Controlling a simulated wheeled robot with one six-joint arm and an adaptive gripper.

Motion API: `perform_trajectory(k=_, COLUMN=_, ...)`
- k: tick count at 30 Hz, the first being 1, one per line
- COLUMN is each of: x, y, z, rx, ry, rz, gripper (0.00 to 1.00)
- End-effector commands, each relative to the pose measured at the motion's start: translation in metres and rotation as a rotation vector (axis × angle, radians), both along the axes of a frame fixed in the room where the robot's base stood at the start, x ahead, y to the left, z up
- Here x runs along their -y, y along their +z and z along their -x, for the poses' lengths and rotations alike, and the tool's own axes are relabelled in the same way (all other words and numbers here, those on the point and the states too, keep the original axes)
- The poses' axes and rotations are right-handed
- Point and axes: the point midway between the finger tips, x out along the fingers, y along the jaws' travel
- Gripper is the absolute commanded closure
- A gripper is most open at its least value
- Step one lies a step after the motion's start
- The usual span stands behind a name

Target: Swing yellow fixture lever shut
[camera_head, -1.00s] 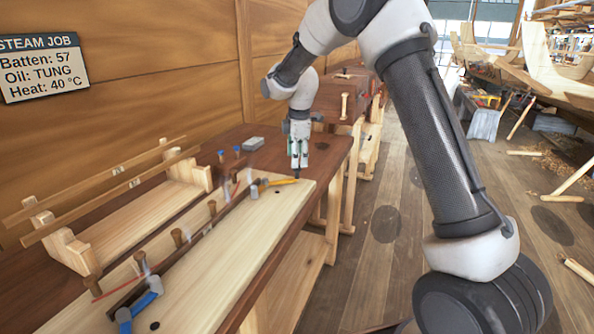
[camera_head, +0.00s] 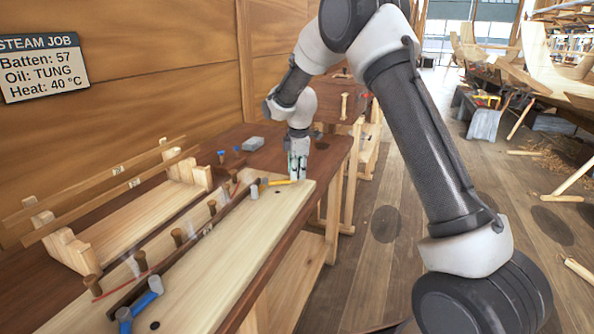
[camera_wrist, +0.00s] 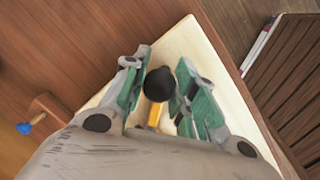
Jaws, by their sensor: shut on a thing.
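The yellow fixture lever (camera_head: 279,182) reaches right from its grey-and-blue base (camera_head: 256,188) at the far end of the pale board. Its handle ends in a black knob. In the wrist view, the black knob (camera_wrist: 158,84) sits between my fingers, with the yellow bar (camera_wrist: 154,117) running behind it. My gripper (camera_head: 299,178) points down over the board's far right corner, shut on the knob. In the wrist view, the green-padded fingers (camera_wrist: 158,88) stand on either side of the knob. The fingers hide the knob in the head view.
A blue-handled lever (camera_head: 150,295) stands at the board's near end. Wooden pegs (camera_head: 178,236) line a dark batten (camera_head: 195,240) with steam wisps. A slotted wooden rack (camera_head: 120,210) stands left. A grey block (camera_head: 253,143) lies behind. The pale board (camera_head: 235,265) is clear at right.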

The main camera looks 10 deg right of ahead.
Motion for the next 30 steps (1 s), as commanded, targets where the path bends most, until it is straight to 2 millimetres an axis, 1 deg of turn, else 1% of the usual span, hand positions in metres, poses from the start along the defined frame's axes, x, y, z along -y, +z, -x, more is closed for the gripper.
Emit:
perform_trajectory(k=8, x=0.000, y=0.000, z=0.002, rx=0.000, ry=-0.011, rz=0.001, gripper=1.00)
perform_trajectory(k=14, x=-0.001, y=0.000, z=0.010, rx=0.000, ry=-0.080, rz=0.000, gripper=1.00)
perform_trajectory(k=20, x=-0.002, y=0.000, z=0.025, rx=0.000, ry=-0.222, rz=0.000, gripper=1.00)
perform_trajectory(k=30, x=-0.014, y=0.001, z=0.058, rx=0.000, ry=-0.540, rz=0.001, gripper=1.00)
